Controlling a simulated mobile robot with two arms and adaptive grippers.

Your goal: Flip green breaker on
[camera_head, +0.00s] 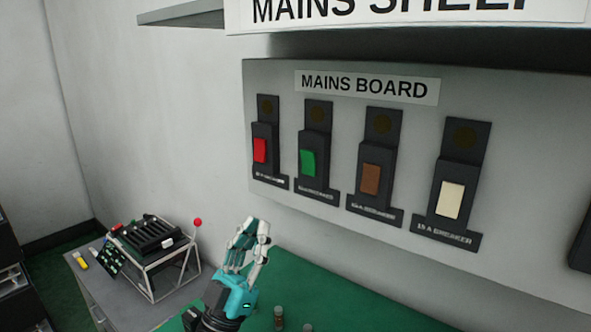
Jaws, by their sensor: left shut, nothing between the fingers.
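The green breaker (308,163) is the second from the left on the grey mains board (270,85). Its green rocker sits in the lower part of a dark upright housing, under a dim round lamp. The label below it is too small to read. My left gripper (254,234) is below the board and to the left of the green breaker, above the green bench top. It is shut and empty, with its fingers pointing up. It is apart from the breaker. My right gripper is not in view.
A red breaker (260,150) is left of the green one; brown (370,179) and cream (452,200) breakers are to its right. A shelf (190,14) overhangs the board. A framed black device (155,240) with a red-ball lever (197,222) stands at lower left. Small bottles (279,318) stand on the bench.

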